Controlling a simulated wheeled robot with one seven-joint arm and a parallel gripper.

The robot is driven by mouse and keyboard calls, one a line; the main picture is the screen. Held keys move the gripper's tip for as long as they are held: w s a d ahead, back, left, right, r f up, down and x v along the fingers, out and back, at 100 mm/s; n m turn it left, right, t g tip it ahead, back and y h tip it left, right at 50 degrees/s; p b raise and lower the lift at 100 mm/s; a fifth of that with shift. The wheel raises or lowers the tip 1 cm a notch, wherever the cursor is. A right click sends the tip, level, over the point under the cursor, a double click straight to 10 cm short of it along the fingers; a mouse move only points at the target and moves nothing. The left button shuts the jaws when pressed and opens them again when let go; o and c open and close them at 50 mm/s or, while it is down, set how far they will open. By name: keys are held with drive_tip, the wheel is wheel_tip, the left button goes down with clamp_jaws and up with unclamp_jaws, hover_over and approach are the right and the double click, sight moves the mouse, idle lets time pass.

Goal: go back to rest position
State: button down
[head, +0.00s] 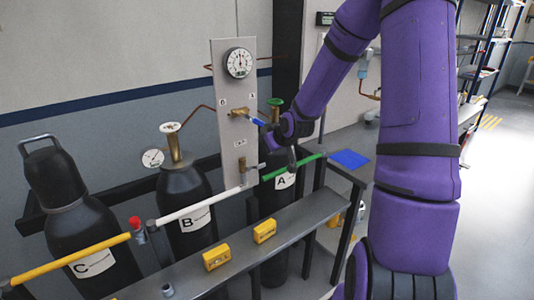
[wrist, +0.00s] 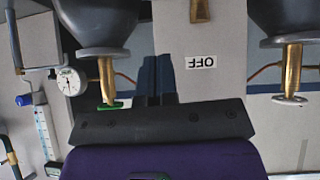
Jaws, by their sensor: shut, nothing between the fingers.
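My gripper (head: 272,128) is in front of the grey valve panel (head: 225,75) in the head view, partly covered by my own wrist. A brass valve (head: 238,112) with a blue lever (head: 256,121) sits on the panel just left of my gripper; I cannot tell whether they touch. In the wrist view my gripper's dark fingers (wrist: 157,62) are together with nothing between them. An upside-down OFF label (wrist: 202,62) shows beside them.
Black gas cylinders marked C (head: 83,245), B (head: 186,205) and A (head: 277,205) stand behind coloured bars. A grey rail shelf (head: 240,252) with yellow blocks (head: 216,258) runs in front. A round gauge (head: 239,62) tops the panel. Floor at right is clear.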

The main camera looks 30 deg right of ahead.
drive_tip(key=shift+v, duration=2.25)
drive_tip(key=shift+d, duration=0.15)
drive_tip(key=s+a+r+g+h, duration=0.2)
drive_tip(key=s+a+r+g, duration=0.1)
drive_tip(key=s+a+r, duration=0.85)
drive_tip(key=s+a+r+y, duration=0.1)
drive_tip(key=s+r, duration=0.3)
drive_tip(key=s, duration=0.5)
drive_tip(key=s+a+r+y, duration=0.1)
drive_tip(key=s+a+r, duration=0.2)
drive_tip(key=s, duration=0.6)
drive_tip(key=shift+r+m+g, duration=0.35)
drive_tip(key=shift+m+g, duration=0.05)
